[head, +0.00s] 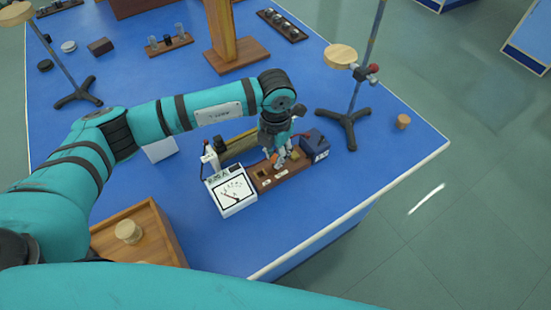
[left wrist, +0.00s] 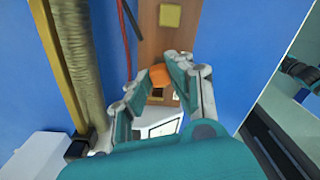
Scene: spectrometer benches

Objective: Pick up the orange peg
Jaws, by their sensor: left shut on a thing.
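The orange peg (left wrist: 159,75) is between the fingertips of my left gripper (left wrist: 160,70) in the left wrist view. The fingers are shut on it. In the head view only a small patch of the orange peg (head: 274,158) shows beside the fingers of my left gripper (head: 281,160), low over the brown wooden board (head: 285,179). I cannot tell whether the peg still touches the board. My right gripper is not in view.
A yellow block (left wrist: 170,15) sits on the board. A white dial meter (head: 231,193) stands left of the board and a dark blue box (head: 314,144) right of it. A retort stand (head: 350,115) is behind. The blue bench is clear towards the front right.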

